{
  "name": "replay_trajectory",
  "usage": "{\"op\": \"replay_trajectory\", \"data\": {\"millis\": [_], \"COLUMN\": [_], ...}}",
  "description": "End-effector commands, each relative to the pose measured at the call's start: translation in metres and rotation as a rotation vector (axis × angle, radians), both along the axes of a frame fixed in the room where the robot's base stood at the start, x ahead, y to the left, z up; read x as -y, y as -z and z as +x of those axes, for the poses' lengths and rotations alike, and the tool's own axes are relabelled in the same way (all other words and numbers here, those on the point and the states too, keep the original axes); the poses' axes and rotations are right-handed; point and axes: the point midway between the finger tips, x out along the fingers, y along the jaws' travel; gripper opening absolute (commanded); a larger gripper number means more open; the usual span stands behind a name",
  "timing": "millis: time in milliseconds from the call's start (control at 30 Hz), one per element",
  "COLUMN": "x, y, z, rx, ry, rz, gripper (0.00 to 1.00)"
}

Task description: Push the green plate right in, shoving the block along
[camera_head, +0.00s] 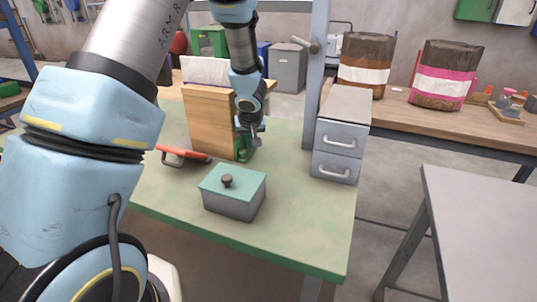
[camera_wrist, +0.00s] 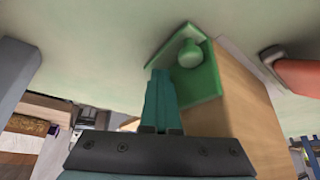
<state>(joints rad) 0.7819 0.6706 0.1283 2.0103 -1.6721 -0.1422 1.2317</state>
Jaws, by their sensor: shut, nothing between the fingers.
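A green plate (camera_head: 243,147) with a knob shows at the lower right end of a tall wooden body (camera_head: 210,120). In the wrist view the green plate (camera_wrist: 207,88) is larger, with its round green knob (camera_wrist: 190,54) at the far part and the wooden body (camera_wrist: 243,112) beside it. My gripper (camera_head: 253,134) is shut and empty. In the wrist view its teal fingertips (camera_wrist: 159,72) are close to the plate, beside the knob; I cannot tell whether they touch. I cannot make out a separate block; it may be hidden.
A grey box with a teal lid (camera_head: 233,192) stands in front on the green table (camera_head: 300,235). A grey drawer unit (camera_head: 340,135) stands at right beside a blue-grey post (camera_head: 315,70). An orange-red handled thing (camera_head: 183,155) lies left of the wooden body.

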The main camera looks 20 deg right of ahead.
Motion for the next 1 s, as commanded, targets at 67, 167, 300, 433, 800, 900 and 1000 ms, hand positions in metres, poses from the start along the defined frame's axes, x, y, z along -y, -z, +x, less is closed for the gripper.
{"op": "replay_trajectory", "data": {"millis": [67, 167, 300, 433, 800, 900, 1000], "x": [0.0, 0.003, 0.006, 0.009, 0.018, 0.02, 0.022], "y": [-0.005, -0.015, -0.027, -0.037, -0.067, -0.075, -0.08], "z": [0.0, -0.002, -0.006, -0.009, -0.016, -0.018, -0.02], "rx": [0.001, 0.001, 0.001, 0.0, -0.001, -0.001, 0.0], "ry": [-0.002, -0.001, 0.0, 0.002, 0.002, 0.001, 0.002], "rz": [0.001, 0.0, 0.001, 0.001, 0.0, 0.001, 0.001], "gripper": [0.0, 0.0, 0.0, 0.0, 0.0, 0.0, 0.0]}}
